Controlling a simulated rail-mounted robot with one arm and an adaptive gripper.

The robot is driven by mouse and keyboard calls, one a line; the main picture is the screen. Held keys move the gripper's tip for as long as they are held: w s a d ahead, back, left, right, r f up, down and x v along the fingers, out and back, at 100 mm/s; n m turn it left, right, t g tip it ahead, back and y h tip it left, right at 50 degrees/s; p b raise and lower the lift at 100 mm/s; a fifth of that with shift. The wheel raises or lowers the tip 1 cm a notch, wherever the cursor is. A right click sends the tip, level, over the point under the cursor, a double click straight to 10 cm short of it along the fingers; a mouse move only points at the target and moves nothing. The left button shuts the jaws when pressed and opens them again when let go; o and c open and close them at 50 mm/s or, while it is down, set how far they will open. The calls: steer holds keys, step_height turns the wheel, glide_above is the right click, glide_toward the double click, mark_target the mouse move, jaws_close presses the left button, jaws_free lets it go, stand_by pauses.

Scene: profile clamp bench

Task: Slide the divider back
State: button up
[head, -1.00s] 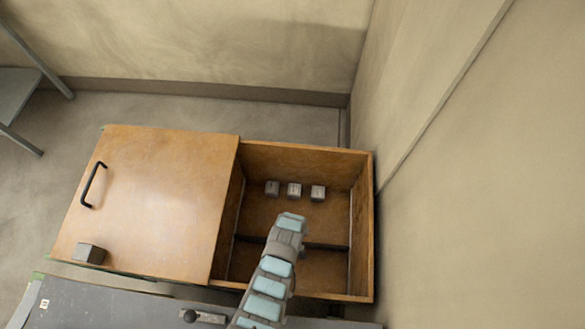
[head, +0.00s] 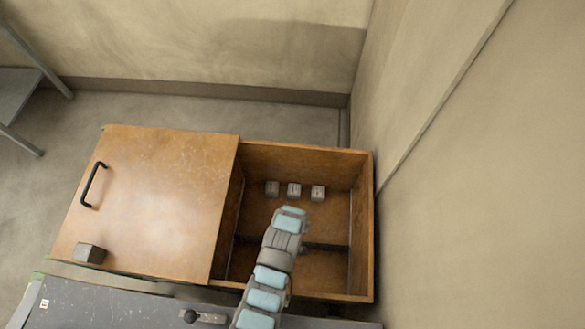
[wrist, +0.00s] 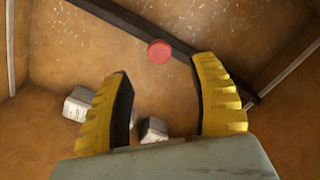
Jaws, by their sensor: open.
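The divider (head: 325,247) is a dark bar across the open wooden drawer, with my arm in front of part of it. In the wrist view the divider (wrist: 215,70) runs diagonally and carries a round red knob (wrist: 159,51). My gripper (wrist: 163,69) has two yellow ribbed fingers, spread apart with nothing between them. The knob appears just beyond the fingertips, between their lines; I cannot tell the height gap. In the head view my arm hides the fingers and the knob.
Several small grey cubes lie in the drawer's back part (head: 294,190); two show near my fingers in the wrist view (wrist: 154,130). The drawer walls (head: 369,220) surround the space. A wooden lid (head: 160,200) with a black handle (head: 93,185) and a grey block (head: 89,253) adjoins left.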

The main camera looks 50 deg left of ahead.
steer(key=shift+r, duration=2.5)
